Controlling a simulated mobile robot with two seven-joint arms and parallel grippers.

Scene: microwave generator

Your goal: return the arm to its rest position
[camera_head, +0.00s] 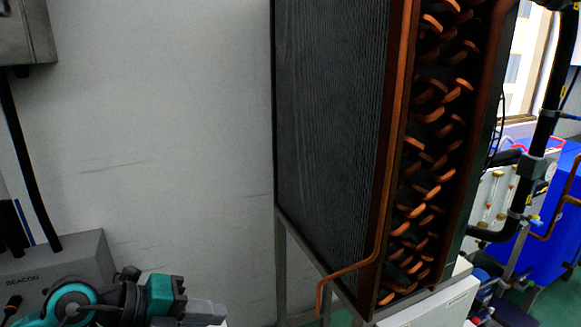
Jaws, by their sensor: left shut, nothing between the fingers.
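My left arm comes in at the bottom left, with teal and dark grey links. My left gripper (206,312) is a grey block at the bottom edge, pointing right. It is shut with nothing held, and it is seen in front of the pale wall. My right arm and gripper are out of view.
A grey box marked BEACON (62,272) stands behind my left arm. A tall finned coil unit (335,130) with copper pipe bends stands on a metal frame in the middle. Blue equipment (556,215) and black pipes (545,130) are at the right. The wall area (170,120) above the gripper is clear.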

